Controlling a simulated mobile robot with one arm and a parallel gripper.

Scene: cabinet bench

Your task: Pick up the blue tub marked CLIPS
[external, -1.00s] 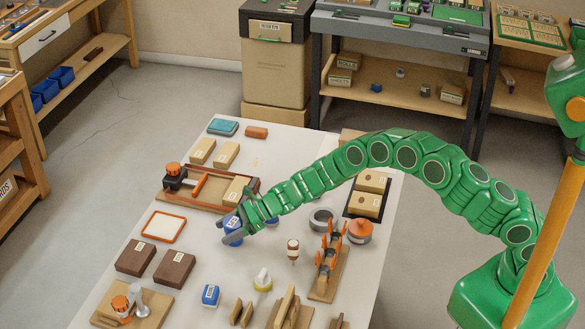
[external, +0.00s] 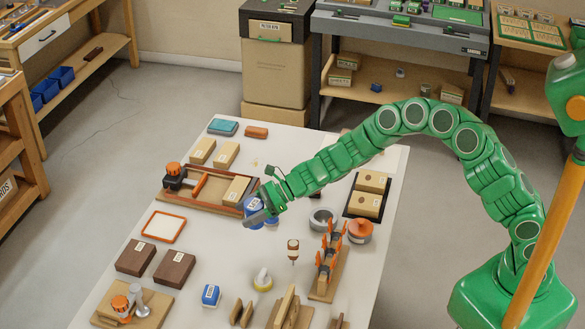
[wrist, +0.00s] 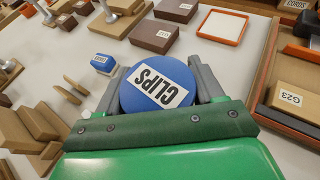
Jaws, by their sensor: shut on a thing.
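The blue tub marked CLIPS (wrist: 150,95) is round, with a white label on its top, and sits between the two grey fingers of my gripper (wrist: 158,80) in the wrist view. The fingers press on it from both sides. In the external view the tub (external: 253,206) is at the end of my arm, partly hidden by a finger of my gripper (external: 260,214). It appears held above the bench, near the front right corner of the wooden tray; the exact height is hard to tell.
The bench (external: 215,255) is crowded. A wooden tray (external: 222,206) lies just behind the tub, and an orange-rimmed tray (external: 164,227) to the left. A small blue box (external: 210,295) stands nearer the front. A grey round container (external: 322,220) and orange-topped one (external: 360,230) are to the right.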

